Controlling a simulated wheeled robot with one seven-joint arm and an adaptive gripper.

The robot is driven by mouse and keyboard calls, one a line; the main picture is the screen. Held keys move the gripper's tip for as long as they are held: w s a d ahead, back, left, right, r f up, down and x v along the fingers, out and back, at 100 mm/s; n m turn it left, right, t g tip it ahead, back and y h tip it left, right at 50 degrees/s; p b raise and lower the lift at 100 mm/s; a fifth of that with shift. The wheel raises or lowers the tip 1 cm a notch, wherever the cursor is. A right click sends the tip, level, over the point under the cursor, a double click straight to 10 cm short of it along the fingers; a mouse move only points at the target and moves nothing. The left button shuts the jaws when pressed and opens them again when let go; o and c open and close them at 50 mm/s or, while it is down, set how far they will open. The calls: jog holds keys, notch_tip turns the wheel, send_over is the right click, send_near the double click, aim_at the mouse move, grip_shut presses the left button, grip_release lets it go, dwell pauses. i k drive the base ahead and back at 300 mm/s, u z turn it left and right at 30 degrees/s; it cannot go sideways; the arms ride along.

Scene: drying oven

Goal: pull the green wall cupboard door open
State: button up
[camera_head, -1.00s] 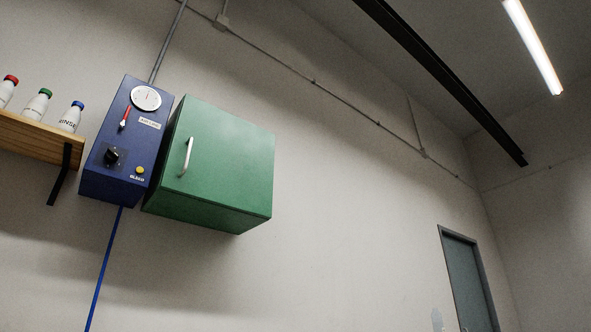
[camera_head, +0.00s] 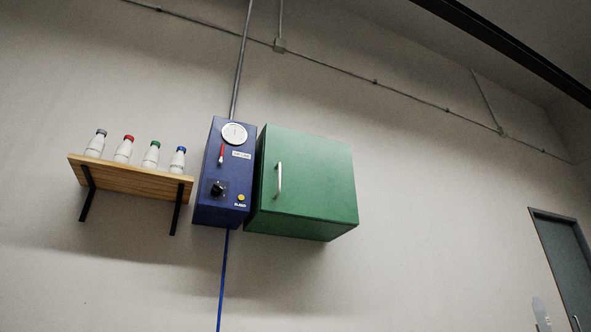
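The green wall cupboard (camera_head: 315,185) hangs on the wall right of the picture's middle. Its door is shut. A pale vertical bar handle (camera_head: 279,180) sits near the door's left edge. My gripper does not show in the head view, and nothing touches the handle.
A blue control box (camera_head: 225,172) with a gauge, red lever, black knob and yellow button hangs close at the cupboard's left. Farther left a wooden shelf (camera_head: 130,176) holds several white bottles. The wall right of the cupboard is bare up to a grey door (camera_head: 562,262).

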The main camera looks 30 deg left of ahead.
aim_at(305, 175)
jog(key=k, duration=0.45)
jog(key=u, duration=0.9)
jog(key=i, duration=0.8)
